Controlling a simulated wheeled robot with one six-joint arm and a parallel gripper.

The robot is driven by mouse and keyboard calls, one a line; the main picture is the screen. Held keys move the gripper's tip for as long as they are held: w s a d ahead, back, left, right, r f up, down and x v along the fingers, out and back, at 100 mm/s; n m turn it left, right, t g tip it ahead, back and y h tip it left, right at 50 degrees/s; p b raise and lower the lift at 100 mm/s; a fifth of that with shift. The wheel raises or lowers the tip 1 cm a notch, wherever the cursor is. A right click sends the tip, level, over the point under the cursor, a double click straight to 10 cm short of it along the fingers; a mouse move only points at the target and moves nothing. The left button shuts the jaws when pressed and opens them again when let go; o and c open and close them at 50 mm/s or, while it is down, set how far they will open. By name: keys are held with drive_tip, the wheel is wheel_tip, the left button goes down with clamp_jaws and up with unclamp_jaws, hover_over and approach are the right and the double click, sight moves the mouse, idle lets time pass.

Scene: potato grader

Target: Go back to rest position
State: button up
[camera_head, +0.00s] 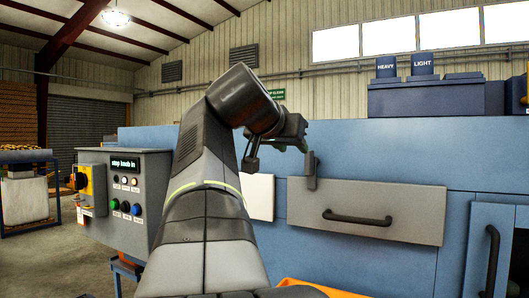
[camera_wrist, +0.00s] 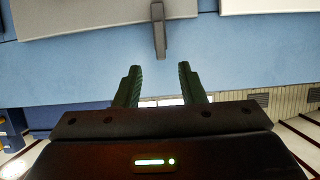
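My gripper (camera_head: 277,153) is raised in front of the blue grader (camera_head: 400,150), at the end of my arm in the middle of the head view. In the wrist view my gripper (camera_wrist: 158,68) shows two dark green fingers well apart, with nothing between them. A grey upright latch (camera_head: 311,170) on the grader stands just right of the gripper in the head view. In the wrist view the latch (camera_wrist: 158,32) lies beyond the fingertips, apparently apart from them. Part of the grader front is hidden by my arm.
A grey panel with a black handle (camera_head: 357,219) is right of the latch. A control box (camera_head: 125,195) with buttons, a yellow-backed knob and a screen reading "stop knob in" stands left of my arm. An orange object (camera_head: 315,287) shows low in front.

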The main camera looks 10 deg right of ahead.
sight(307, 161)
drive_tip(key=shift+s+a+r, duration=0.1)
drive_tip(key=shift+s+a, duration=0.1)
drive_tip(key=shift+s, duration=0.05)
drive_tip(key=shift+w+d, duration=0.1)
drive_tip(key=x, duration=1.3)
drive_tip(key=shift+w+d, duration=0.25)
